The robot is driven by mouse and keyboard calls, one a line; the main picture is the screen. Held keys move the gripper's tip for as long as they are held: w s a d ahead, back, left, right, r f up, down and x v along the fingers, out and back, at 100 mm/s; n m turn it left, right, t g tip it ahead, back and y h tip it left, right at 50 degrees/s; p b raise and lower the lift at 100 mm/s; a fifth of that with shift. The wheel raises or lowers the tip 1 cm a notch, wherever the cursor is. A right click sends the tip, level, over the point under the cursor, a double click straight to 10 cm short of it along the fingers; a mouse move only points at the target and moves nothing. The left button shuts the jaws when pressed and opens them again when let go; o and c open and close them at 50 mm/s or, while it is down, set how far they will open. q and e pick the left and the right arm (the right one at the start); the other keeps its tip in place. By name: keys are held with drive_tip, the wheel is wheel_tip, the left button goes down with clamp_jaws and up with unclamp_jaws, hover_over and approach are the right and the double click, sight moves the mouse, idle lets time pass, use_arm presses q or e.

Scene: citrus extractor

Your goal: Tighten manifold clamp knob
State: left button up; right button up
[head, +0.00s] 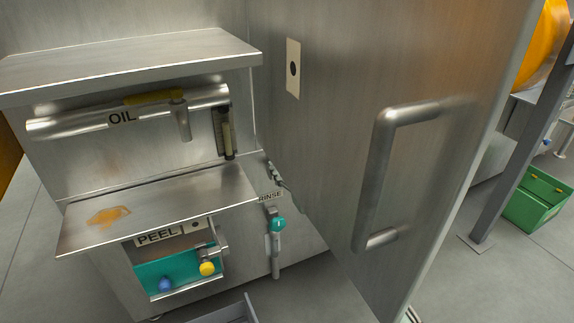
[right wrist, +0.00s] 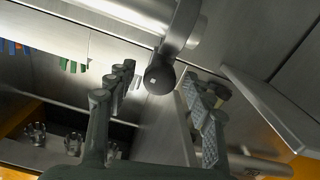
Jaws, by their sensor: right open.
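In the right wrist view a dark round knob (right wrist: 159,80) with a small pale mark sits at the end of a curved metal arm below a thick metal cylinder. I cannot tell for sure whether it is the manifold clamp knob. My right gripper (right wrist: 157,88) is open, with fingers to the left and right of the knob in the picture. I see no clear contact, and the depth between them is hard to judge. Neither gripper shows in the head view. There, a pipe marked OIL (head: 70,125) has a hanging metal stem (head: 183,122).
A large steel panel with a handle (head: 376,175) stands at centre right of the head view. A metal ledge (head: 165,205) lies above the PEEL recess with blue and yellow (head: 207,269) knobs. A teal knob (head: 278,224) is at RINSE. A green crate (head: 538,203) stands on the floor.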

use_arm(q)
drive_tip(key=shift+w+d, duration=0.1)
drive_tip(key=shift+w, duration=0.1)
use_arm(e)
drive_tip(key=shift+w+a, duration=0.15)
drive_tip(key=shift+w, duration=0.1)
drive_tip(key=shift+c, duration=0.2)
drive_tip(key=c, duration=1.1)
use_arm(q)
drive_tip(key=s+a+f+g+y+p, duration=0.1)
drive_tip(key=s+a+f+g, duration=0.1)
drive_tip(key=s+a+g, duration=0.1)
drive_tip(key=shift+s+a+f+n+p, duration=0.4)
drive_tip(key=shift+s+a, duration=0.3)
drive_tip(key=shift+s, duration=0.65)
use_arm(e)
drive_tip(key=shift+m, duration=3.3)
drive_tip(key=shift+c, duration=0.2)
